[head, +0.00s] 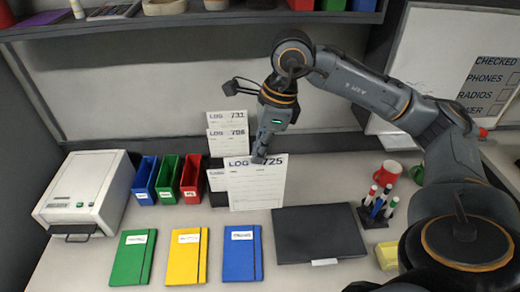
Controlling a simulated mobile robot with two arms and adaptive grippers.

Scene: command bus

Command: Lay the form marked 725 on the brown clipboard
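The form marked 725 (256,188) is a white sheet standing upright at the middle of the desk, in front of other log forms. My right gripper (260,158) comes down from above, with its fingers closed together at the form's top edge, over the printed heading. It appears to pinch the sheet there. Whether the form's lower edge touches the desk or hangs just above it, I cannot tell. I can make out no brown clipboard in this view. My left gripper is not in view.
Forms marked 731 (228,117) and 708 (228,143) stand behind. A dark flat case (318,235) lies right of the form. Green (133,258), yellow (187,257) and blue (242,255) notebooks lie in front.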

